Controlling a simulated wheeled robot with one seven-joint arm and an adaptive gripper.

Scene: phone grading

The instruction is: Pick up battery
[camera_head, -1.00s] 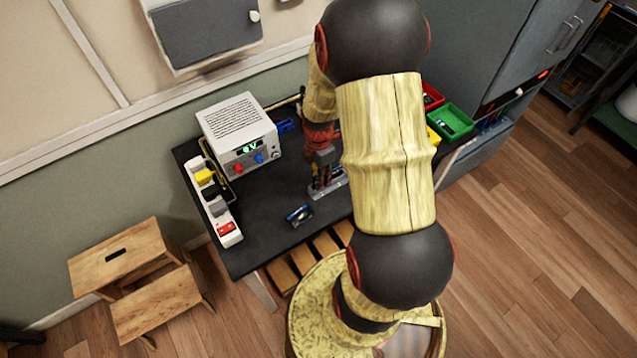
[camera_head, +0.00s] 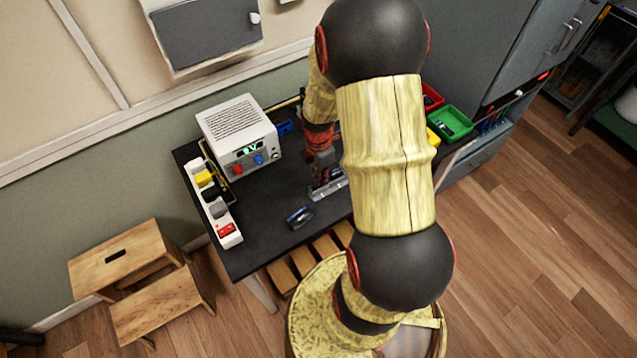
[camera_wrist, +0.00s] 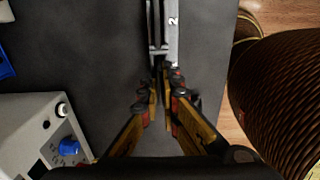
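A long grey slotted holder (camera_head: 332,188) lies on the black table, partly hidden by my arm. It also shows in the wrist view (camera_wrist: 172,40), with a white "2" on its right side. My gripper (camera_head: 325,172) is just above the holder; in the wrist view its two fingertips (camera_wrist: 162,75) are close together over the holder's near end. Something dark is at the fingertips, but I cannot tell whether they hold it. I cannot clearly identify a battery. A small dark-blue and silver item (camera_head: 299,216) lies on the table nearer the front edge, apart from the gripper.
A white power supply (camera_head: 240,135) stands at the table's back left. A power strip (camera_head: 215,205) with plugs lies along the left edge. Green (camera_head: 449,122) and red (camera_head: 431,97) bins are to the right. The table's left front is mostly clear.

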